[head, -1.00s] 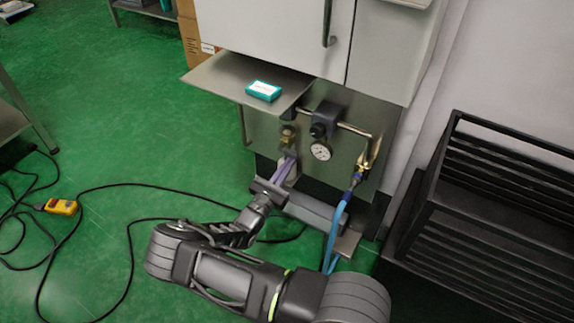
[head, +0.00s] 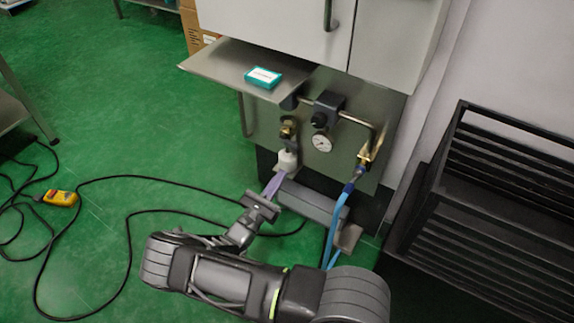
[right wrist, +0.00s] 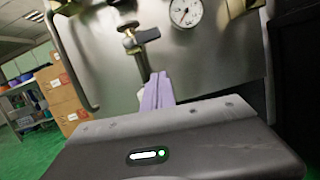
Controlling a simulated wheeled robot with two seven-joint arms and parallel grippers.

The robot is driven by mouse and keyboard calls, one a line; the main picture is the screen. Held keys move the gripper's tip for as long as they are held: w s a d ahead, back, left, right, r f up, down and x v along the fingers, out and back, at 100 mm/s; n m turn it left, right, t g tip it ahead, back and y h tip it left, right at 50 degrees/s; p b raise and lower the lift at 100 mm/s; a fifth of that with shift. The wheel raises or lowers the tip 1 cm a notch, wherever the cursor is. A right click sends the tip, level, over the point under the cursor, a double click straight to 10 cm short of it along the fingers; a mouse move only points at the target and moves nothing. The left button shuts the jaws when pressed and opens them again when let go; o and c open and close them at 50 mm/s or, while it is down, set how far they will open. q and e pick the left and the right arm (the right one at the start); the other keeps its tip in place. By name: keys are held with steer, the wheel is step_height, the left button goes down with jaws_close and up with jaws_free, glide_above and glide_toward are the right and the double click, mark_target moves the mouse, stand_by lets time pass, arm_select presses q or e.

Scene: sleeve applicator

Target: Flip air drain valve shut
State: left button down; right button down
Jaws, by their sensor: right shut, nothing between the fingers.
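The air drain valve (head: 288,129) is a small brass fitting on the steel panel under the cabinet, left of the gauge. In the right wrist view the valve (right wrist: 130,40) shows a grey lever (right wrist: 147,37) sticking out sideways to the right, roughly level. A white cup-like piece (head: 287,160) sits below the valve. My right gripper (head: 278,177) has purple fingers, shut and empty, below the valve and apart from it. The fingers (right wrist: 158,88) also show in the right wrist view, partly covering the white piece. My left gripper is not in view.
A round gauge (head: 321,143) and a blue hose (head: 338,225) are right of the valve. A steel shelf (head: 215,62) with a teal box (head: 263,77) juts out above. A black rack (head: 490,190) stands at right. Black cable lies on the open green floor at left.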

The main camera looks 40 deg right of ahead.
steer(key=v, duration=0.5)
steer(key=shift+s+f, duration=0.1)
stand_by(0.3)
